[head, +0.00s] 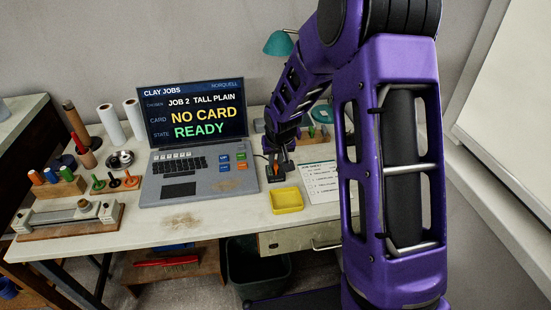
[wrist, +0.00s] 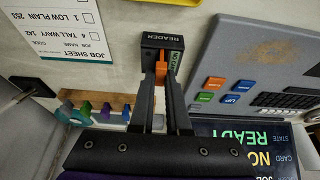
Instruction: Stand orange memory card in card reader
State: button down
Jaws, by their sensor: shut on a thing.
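The orange memory card (wrist: 161,69) shows in the wrist view between the fingertips of my gripper (wrist: 161,83), which is shut on it. The black card reader (wrist: 157,44), lettered READER, lies directly at the card's far end. The card's end overlaps the reader in this view; I cannot tell whether it is inside the slot. In the head view my gripper (head: 279,162) points down over the reader (head: 276,176), with a small bit of the orange card (head: 281,169) showing. The laptop screen (head: 196,112) reads NO CARD and READY.
A yellow tray (head: 287,207) stands just in front of the reader. The laptop's keyboard base (head: 213,187) is close on the left, the job sheet (head: 320,184) on the right. Several clay tools and a wooden block (head: 60,188) fill the table's left end.

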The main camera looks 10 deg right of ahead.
jog(key=c, duration=0.8)
grip_release()
jog(key=o, duration=0.3)
jog(key=shift+r+p, duration=2.5)
jog(key=shift+r, duration=1)
